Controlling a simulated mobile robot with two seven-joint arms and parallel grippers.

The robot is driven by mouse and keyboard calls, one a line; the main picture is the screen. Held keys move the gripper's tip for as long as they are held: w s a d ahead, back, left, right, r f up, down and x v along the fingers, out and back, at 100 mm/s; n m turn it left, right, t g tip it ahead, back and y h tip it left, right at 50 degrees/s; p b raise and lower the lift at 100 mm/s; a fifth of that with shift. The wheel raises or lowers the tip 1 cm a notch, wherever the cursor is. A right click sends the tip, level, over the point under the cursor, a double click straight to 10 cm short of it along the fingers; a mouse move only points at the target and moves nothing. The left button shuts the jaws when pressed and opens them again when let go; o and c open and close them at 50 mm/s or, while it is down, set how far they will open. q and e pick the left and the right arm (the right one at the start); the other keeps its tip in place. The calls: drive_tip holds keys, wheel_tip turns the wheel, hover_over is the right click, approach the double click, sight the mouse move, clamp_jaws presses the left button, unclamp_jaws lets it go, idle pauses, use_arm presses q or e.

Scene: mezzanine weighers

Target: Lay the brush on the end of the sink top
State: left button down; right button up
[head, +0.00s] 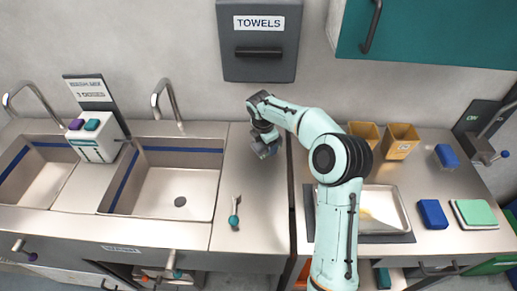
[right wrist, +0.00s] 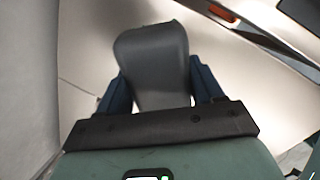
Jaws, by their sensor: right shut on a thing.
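My right gripper (head: 264,146) is over the back of the sink top (head: 250,190), at its right end, close to the wall. In the right wrist view its two blue fingers (right wrist: 155,88) are shut on a smooth grey piece with a rounded end, which I take to be the brush (right wrist: 152,62). In the head view the brush is small and mostly hidden by the gripper. I cannot tell whether it touches the sink top. My left gripper is in no view.
A small metal piece with a teal knob (head: 235,214) is at the front of this end. The basin (head: 165,192) lies left, with a tap (head: 167,103). A towel dispenser (head: 260,40) hangs above. Orange bins (head: 401,141) and a tray (head: 397,212) stand right.

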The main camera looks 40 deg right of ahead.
drive_tip(key=w+r+n+g+y, duration=0.1)
drive_tip(key=w+r+n+y, duration=0.1)
drive_tip(key=w+r+y, duration=0.15)
drive_tip(key=shift+h, duration=0.45)
drive_tip(key=f, duration=1)
drive_tip(key=shift+w+a, duration=0.25)
drive_tip(key=shift+w, duration=0.1)
drive_tip(key=o, duration=0.9)
drive_tip(key=shift+r, duration=0.1)
drive_tip(key=shift+o, duration=0.2)
wheel_tip(320, 180, up, 12)
drive_tip(key=shift+a, duration=0.1)
